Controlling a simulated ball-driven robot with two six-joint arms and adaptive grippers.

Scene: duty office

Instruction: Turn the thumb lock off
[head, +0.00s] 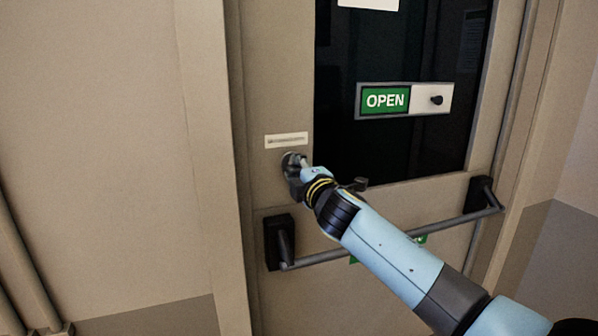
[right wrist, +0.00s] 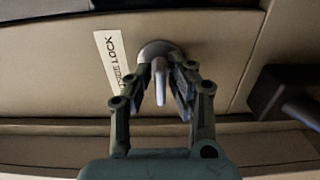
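The thumb lock (right wrist: 160,51) is a round grey rose with a light, narrow thumb turn (right wrist: 160,88) on the beige door (head: 275,60). In the head view the lock is largely hidden behind my right gripper (head: 295,167). In the right wrist view my right gripper (right wrist: 161,82) is open, with one finger on each side of the thumb turn. A gap shows between the turn and each finger. A white label (right wrist: 116,66) reading "LOCK" is beside the rose. My left gripper is in neither view.
A push bar (head: 335,257) crosses the door below the lock, with a black end housing (head: 279,242) close under my gripper. A green "OPEN" sign (head: 385,100) with a black knob (head: 436,100) is on the dark window (head: 400,150). Bare wall (head: 90,150) lies left.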

